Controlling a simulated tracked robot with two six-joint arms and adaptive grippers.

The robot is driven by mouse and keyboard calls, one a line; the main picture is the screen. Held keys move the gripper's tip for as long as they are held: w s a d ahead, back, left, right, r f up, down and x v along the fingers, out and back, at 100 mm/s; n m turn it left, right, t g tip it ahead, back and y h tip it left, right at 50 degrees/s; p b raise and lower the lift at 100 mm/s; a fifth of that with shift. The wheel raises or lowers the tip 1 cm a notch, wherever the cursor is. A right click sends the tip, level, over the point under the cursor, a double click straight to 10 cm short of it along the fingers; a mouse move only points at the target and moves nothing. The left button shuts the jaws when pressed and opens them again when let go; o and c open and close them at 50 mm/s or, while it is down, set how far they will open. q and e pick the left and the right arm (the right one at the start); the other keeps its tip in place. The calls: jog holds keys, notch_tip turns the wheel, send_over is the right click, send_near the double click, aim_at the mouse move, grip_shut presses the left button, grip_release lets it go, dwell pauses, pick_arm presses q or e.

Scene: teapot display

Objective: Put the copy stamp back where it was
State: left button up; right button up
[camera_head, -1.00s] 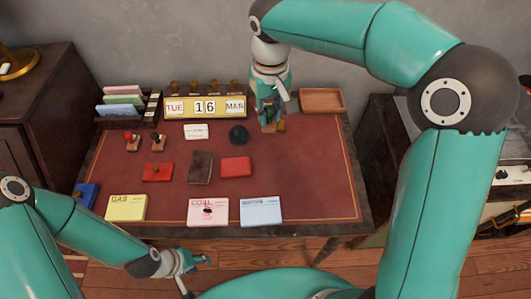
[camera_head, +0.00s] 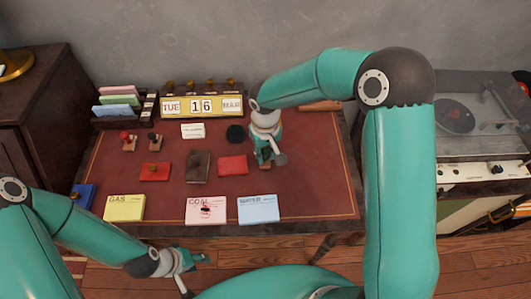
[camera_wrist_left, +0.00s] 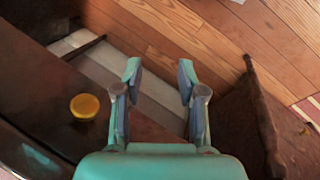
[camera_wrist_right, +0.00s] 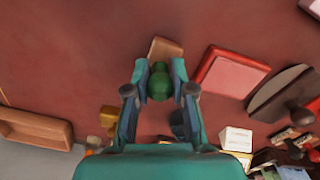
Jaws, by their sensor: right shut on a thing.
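My right gripper (camera_head: 267,156) is shut on a stamp with a green knob (camera_wrist_right: 159,84) and a wooden base (camera_wrist_right: 166,48). I see no wording that marks it as the copy stamp. The stamp is over the red desk top, right of the red ink pad (camera_head: 233,166); I cannot tell whether its base touches the desk. A red-handled stamp (camera_head: 129,142) and a black-handled stamp (camera_head: 155,142) stand at the left of the desk. My left gripper (camera_head: 196,260) is open and empty beyond the desk's front edge; it also shows in the left wrist view (camera_wrist_left: 158,80).
A wooden tray (camera_wrist_right: 35,128) lies at the back right, partly hidden by my right arm in the head view. A brass-coloured object (camera_wrist_right: 108,117) is near it. Three cards, pink (camera_head: 205,210) among them, line the front. The desk's right side (camera_head: 320,180) is clear.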

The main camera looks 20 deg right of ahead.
aim_at(265, 150)
jog(key=shift+f, duration=0.25)
jog(key=o, duration=0.5)
jog(key=shift+f, duration=0.15)
jog(key=shift+c, duration=0.2)
jog(key=o, duration=0.5)
jog(key=shift+c, duration=0.2)
jog(key=shift+r, duration=0.2)
notch_tip(265, 150, up, 12)
